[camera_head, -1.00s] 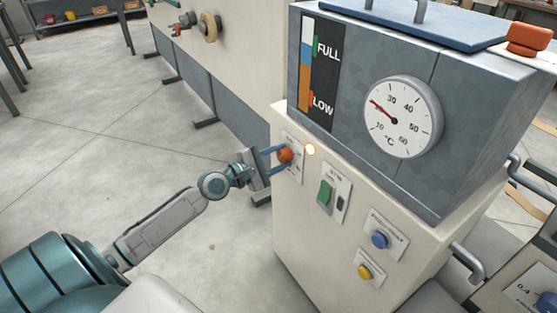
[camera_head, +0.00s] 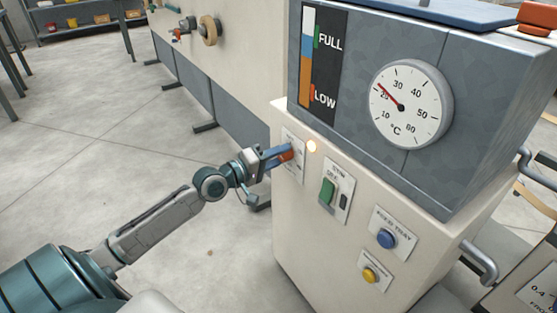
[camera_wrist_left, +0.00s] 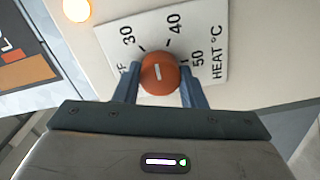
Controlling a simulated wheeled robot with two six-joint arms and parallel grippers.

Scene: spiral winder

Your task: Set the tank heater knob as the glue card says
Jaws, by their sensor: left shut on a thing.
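The orange-red heater knob (camera_head: 286,155) sits on a white plate (camera_head: 294,168) on the cream machine front. In the left wrist view the knob (camera_wrist_left: 160,73) has a short white mark, pointing roughly up between the 30 and 40 ticks; its exact setting is hard to tell. The plate (camera_wrist_left: 212,60) reads 30, 40, 50 and HEAT °C, with the off label partly hidden. My left gripper (camera_head: 277,157) is shut on the knob, one blue finger on each side. The round thermometer (camera_head: 408,108) has its needle near 20. No glue card is readable here, and my right gripper is out of view.
A lit lamp (camera_head: 311,147) is beside the knob plate. A green switch (camera_head: 327,191), a blue button (camera_head: 386,238) and a yellow button (camera_head: 369,275) sit lower right. The tank level strip (camera_head: 316,65) is above. Open floor lies left of the machine.

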